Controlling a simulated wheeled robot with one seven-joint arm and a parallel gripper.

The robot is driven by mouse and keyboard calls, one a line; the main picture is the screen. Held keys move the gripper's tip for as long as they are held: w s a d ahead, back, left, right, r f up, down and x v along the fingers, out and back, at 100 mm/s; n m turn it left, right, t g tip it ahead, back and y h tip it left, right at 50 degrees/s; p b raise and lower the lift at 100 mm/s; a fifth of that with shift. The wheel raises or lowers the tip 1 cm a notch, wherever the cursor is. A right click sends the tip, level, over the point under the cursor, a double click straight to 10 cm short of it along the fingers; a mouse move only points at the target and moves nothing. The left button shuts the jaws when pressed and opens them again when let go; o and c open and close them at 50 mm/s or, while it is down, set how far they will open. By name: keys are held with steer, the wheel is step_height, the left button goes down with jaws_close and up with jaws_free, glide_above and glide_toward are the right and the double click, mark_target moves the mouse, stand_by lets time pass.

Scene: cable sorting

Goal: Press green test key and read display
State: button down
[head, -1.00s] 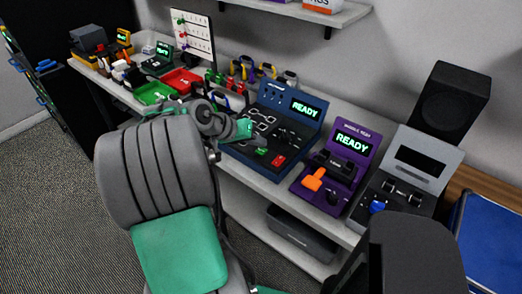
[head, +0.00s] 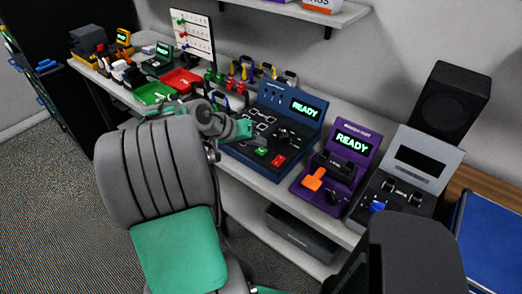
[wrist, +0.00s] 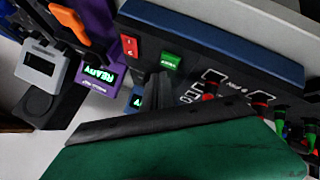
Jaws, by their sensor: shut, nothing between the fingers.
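The blue tester (head: 232,150) stands on the bench with its lit display (head: 306,108) reading READY. Its green key (head: 261,151) sits on the sloping panel beside a red key (head: 279,160). In the wrist view the green key (wrist: 171,61) and red key (wrist: 130,46) show clearly, and only a small lit piece of the display (wrist: 138,100) is seen. My gripper (wrist: 160,76) is shut and empty, its dark fingertips close to the green key. A dark gap shows between them in the picture, so contact cannot be told. In the head view the gripper is over the tester's panel.
A purple tester (head: 359,143), also showing READY, and a grey tester (head: 445,159) with a dark display stand to the right. Trays (head: 182,80) and tools crowd the left bench. A speaker (head: 450,104) stands behind.

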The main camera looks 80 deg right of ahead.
mark_target(258, 152)
steer(key=shift+f, duration=0.1)
steer(key=shift+f+b, duration=0.3)
steer(key=shift+f, duration=0.05)
steer(key=shift+f, duration=0.4)
stand_by(0.5)
steer(key=shift+r, duration=0.15)
steer(key=shift+r+p, duration=0.4)
steer(key=shift+r, duration=0.3)
step_height(258, 152, up, 5)
steer(key=p, duration=0.4)
steer(key=shift+r, duration=0.1)
stand_by(0.6)
